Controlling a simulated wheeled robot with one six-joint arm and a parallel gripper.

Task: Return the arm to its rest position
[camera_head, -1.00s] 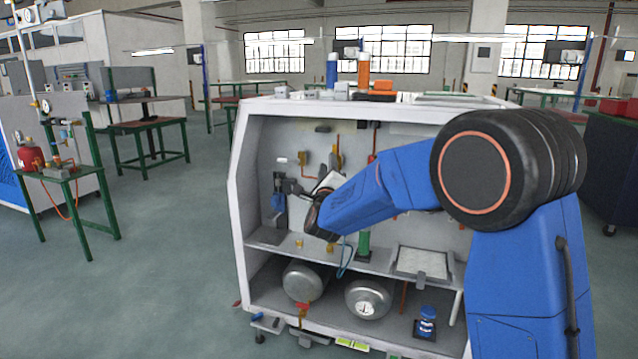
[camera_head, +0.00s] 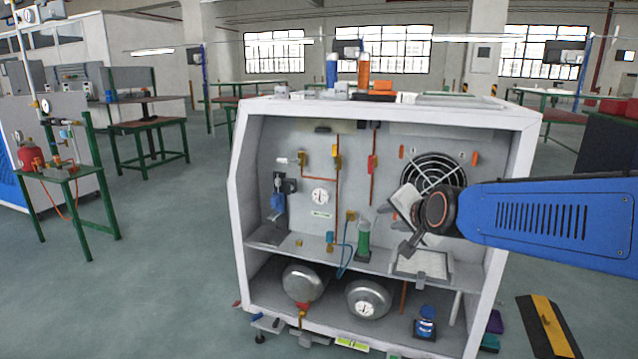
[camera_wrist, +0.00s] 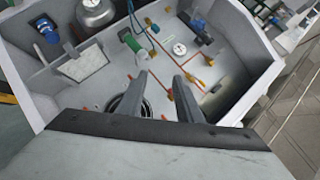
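My blue arm (camera_head: 560,220) reaches in from the right edge of the head view, its forearm roughly level. My gripper (camera_head: 407,248) hangs at its end in front of the right side of the open white cabinet (camera_head: 240,185), near the round black fan (camera_head: 440,171). In the wrist view, the two fingers of my gripper (camera_wrist: 162,78) stand apart with nothing seen between them. Whether the fingers touch the cabinet cannot be told.
The cabinet's shelf holds a green cylinder (camera_head: 364,240) and a white tray (camera_head: 423,263). Two silver tanks (camera_head: 303,283) lie below. Bottles (camera_head: 363,70) stand on top. A green table (camera_head: 65,175) stands at left; the floor between is clear.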

